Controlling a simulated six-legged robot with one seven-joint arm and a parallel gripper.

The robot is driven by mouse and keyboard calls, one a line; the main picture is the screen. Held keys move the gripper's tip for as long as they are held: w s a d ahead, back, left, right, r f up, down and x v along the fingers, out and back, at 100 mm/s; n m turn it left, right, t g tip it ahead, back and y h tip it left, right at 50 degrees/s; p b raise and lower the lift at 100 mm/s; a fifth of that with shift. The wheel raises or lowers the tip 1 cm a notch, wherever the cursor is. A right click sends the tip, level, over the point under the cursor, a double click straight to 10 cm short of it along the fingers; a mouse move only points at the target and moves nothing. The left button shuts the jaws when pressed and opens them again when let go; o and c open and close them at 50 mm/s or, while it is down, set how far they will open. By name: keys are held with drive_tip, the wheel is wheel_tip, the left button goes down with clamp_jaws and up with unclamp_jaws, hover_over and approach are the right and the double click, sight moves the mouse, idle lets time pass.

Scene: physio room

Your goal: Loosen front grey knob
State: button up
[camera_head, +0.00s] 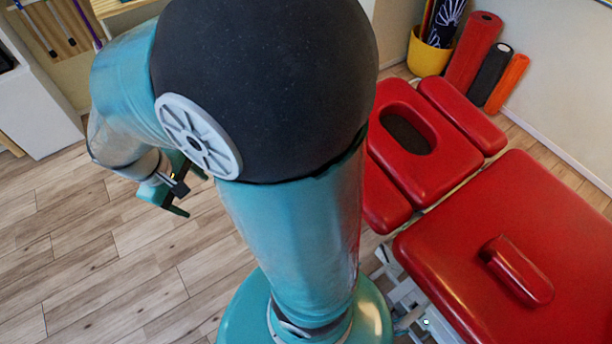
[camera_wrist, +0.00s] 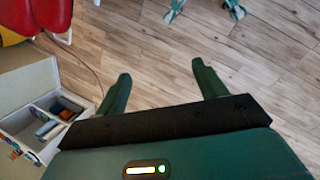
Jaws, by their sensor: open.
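No grey knob can be made out in either view. The red treatment table (camera_head: 480,235) stands at the right in the head view, with a padded headrest (camera_head: 410,135) that has a dark face hole. Part of its pale metal frame (camera_head: 405,290) shows below, largely hidden behind my arm. My gripper (camera_head: 180,198) hangs over the wood floor at the left of my arm, well away from the table. In the wrist view my gripper (camera_wrist: 160,88) has its two fingers spread apart, with only floor between them.
A yellow bucket (camera_head: 428,52) and upright rolls, red (camera_head: 474,50), black (camera_head: 490,73) and orange (camera_head: 507,82), stand by the back wall. A white cabinet (camera_head: 38,105) is at the left. An open white box (camera_wrist: 38,105) with small items shows in the wrist view. The left floor is clear.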

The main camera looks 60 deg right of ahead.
drive_tip(key=s+d+f+n+g+h, duration=0.1)
drive_tip(key=d+f+n+g+h, duration=0.2)
drive_tip(key=f, duration=0.6)
drive_tip(key=s+d+f+g+h, duration=0.1)
drive_tip(key=d+f+g+h, duration=0.3)
drive_tip(key=f, duration=0.5)
drive_tip(key=s+d+f+n+h, duration=0.6)
drive_tip(key=s+d+f+n, duration=0.15)
drive_tip(key=d+f, duration=0.45)
drive_tip(key=shift+m, duration=0.25)
drive_tip(key=x, duration=1.3)
drive_tip(key=shift+s+d, duration=0.1)
drive_tip(key=shift+s, duration=0.15)
drive_tip(key=shift+c, duration=0.2)
drive_tip(key=c, duration=0.9)
